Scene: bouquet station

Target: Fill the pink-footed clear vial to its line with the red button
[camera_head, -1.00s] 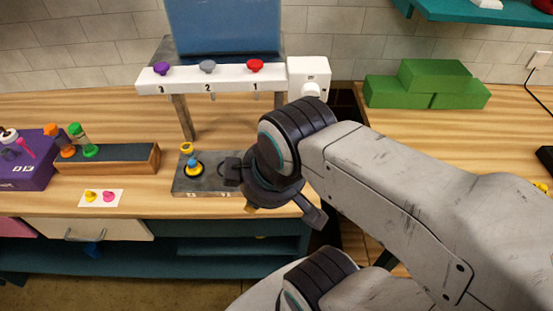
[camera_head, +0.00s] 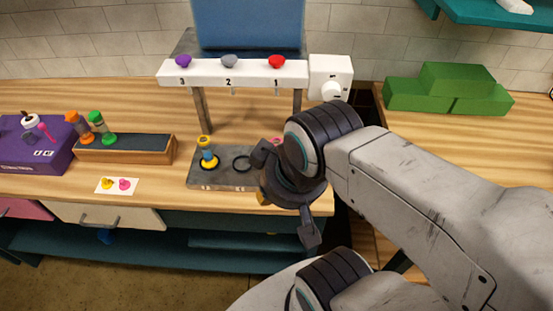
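The dispenser's white bar (camera_head: 255,73) carries a red button (camera_head: 277,62) above number 1, a grey button above 2 and a purple button above 3. A vial with a yellow foot and blue middle (camera_head: 207,154) stands at the left ring of the grey plate (camera_head: 199,181). My gripper (camera_head: 285,193) is over the plate's right end, in front of the number 1 side. Its fingers look spread apart. A small pinkish spot (camera_head: 277,139) shows behind it. I cannot tell whether this is the pink-footed vial, and the right ring is hidden.
A card with yellow and pink marks (camera_head: 117,186) lies in front. A white dial box (camera_head: 331,75) adjoins the bar. Green blocks (camera_head: 450,90) stand at right.

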